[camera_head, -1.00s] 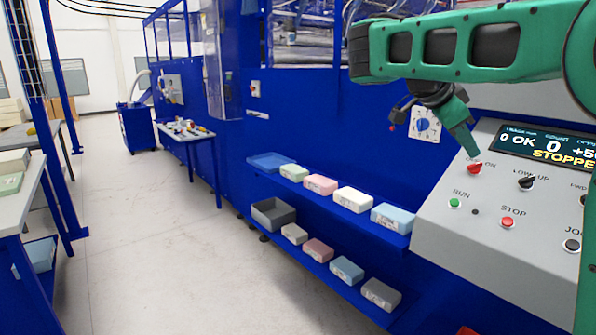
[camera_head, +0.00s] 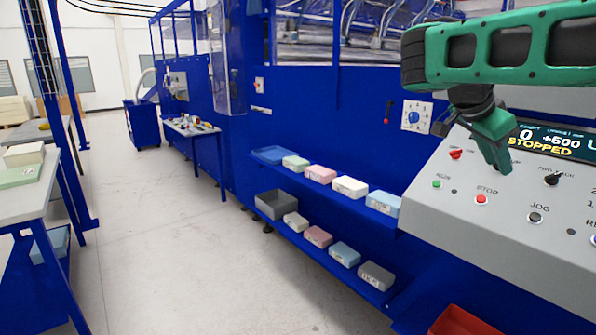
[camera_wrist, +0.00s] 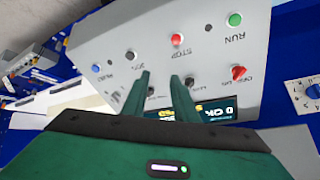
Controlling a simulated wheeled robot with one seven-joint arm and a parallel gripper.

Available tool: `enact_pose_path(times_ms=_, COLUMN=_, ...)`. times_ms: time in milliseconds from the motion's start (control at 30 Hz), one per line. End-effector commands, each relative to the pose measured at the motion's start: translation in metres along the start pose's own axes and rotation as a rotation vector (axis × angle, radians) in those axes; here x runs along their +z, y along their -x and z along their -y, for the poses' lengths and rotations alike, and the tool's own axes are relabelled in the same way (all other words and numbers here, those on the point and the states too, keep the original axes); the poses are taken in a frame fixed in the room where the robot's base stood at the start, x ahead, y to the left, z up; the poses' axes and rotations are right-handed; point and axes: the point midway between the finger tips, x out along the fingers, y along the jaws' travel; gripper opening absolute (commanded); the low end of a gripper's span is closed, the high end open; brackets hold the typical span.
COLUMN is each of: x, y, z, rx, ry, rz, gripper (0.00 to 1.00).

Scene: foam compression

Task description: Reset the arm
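My green arm reaches in from the right in the head view. My gripper (camera_head: 499,163) points down over the grey control panel (camera_head: 450,212), close to its upper knobs; I cannot tell whether it touches the panel. In the wrist view, the two green fingers of my gripper (camera_wrist: 160,76) stand apart with nothing between them, in front of the panel's black knobs. The fingers and palm hide part of the panel and its display (camera_head: 552,143), which reads "STOPPED".
The panel bears a red knob (camera_head: 456,154), a green RUN button (camera_head: 437,184) and a red STOP button (camera_head: 481,199). Left of it, two blue shelves hold several foam blocks, such as a white one (camera_head: 350,187). A red bin (camera_head: 462,322) sits below. The floor at left is clear.

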Motion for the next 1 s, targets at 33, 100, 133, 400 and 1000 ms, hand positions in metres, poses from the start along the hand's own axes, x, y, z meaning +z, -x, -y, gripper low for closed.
enact_pose_path(times_ms=33, x=-0.003, y=-0.009, z=-0.011, rx=0.009, ry=0.031, rz=0.017, gripper=0.26)
enact_pose_path(times_ms=100, x=-0.004, y=-0.022, z=-0.026, rx=0.018, ry=0.085, rz=0.046, gripper=0.26)
enact_pose_path(times_ms=133, x=-0.004, y=-0.027, z=-0.033, rx=0.022, ry=0.109, rz=0.062, gripper=0.26)
enact_pose_path(times_ms=400, x=0.023, y=-0.086, z=-0.151, rx=0.044, ry=0.425, rz=0.299, gripper=0.26)
enact_pose_path(times_ms=1000, x=0.170, y=-0.090, z=-0.342, rx=-0.148, ry=0.876, rz=0.764, gripper=0.26)
